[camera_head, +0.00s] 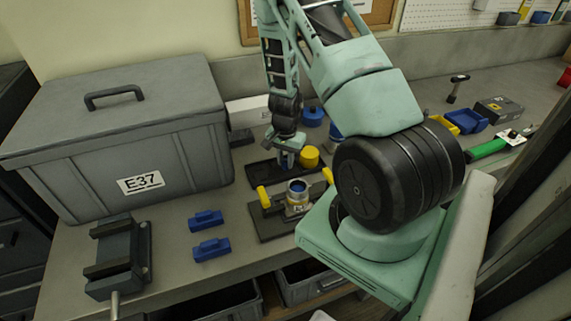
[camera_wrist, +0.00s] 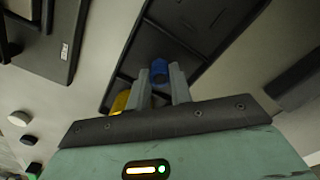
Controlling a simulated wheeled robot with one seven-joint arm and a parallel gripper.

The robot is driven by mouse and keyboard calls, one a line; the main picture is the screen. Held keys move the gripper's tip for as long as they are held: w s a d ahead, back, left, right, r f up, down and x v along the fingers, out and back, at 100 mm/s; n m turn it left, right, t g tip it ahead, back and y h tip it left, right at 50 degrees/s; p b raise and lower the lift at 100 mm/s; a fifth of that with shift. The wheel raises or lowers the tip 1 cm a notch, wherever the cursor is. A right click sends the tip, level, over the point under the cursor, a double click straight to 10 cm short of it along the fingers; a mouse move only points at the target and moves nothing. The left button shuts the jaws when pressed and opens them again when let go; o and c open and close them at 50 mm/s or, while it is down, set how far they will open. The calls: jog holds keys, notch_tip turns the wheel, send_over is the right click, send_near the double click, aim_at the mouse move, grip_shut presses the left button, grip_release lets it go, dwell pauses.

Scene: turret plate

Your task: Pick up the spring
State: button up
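A small blue cylindrical piece (camera_wrist: 159,71) shows between the fingertips of my gripper (camera_wrist: 160,78) in the wrist view. It may be the spring, but I see no coils at this size. The fingers stand close on both sides of it, and I cannot tell whether they press on it. In the head view my gripper (camera_head: 286,160) points down over the black compartment tray (camera_head: 262,171). A yellow cylinder (camera_head: 309,156) stands in the tray just right of the gripper, and its yellow edge (camera_wrist: 120,101) shows beside the left finger in the wrist view.
A large grey toolbox (camera_head: 125,130) stands at left. Two blue blocks (camera_head: 207,220) and a vise (camera_head: 120,255) are at front left.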

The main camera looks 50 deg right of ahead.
grip_shut()
